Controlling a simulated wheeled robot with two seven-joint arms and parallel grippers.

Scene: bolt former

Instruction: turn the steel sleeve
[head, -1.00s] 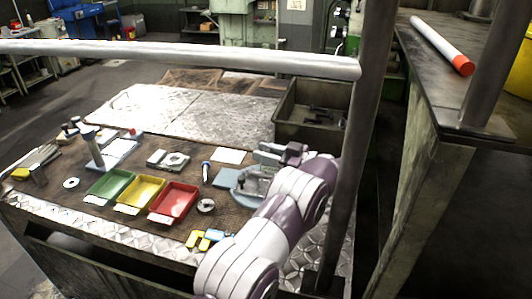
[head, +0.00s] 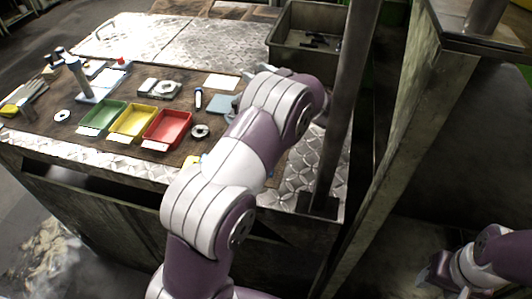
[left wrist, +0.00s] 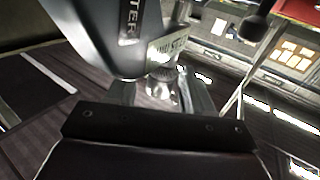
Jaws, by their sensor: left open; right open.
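In the left wrist view, a small shiny steel cylinder, which looks like the steel sleeve (left wrist: 160,84), stands below a large grey lettered body (left wrist: 118,35). My left gripper (left wrist: 157,88) is open, with one finger on each side of the cylinder; I cannot tell whether either finger touches it. The grey body hides part of the view above. In the head view my left arm covers its own gripper and the sleeve. My right gripper (head: 432,272) is at the lower right, away from the bench, open and small in the picture.
Green (head: 101,117), yellow (head: 132,122) and red (head: 167,128) trays stand on the bench. A washer-like ring (head: 200,131) lies beside the red tray. A grey metal bin (head: 303,45) stands at the back. An upright post (head: 345,110) rises close right of my left arm.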

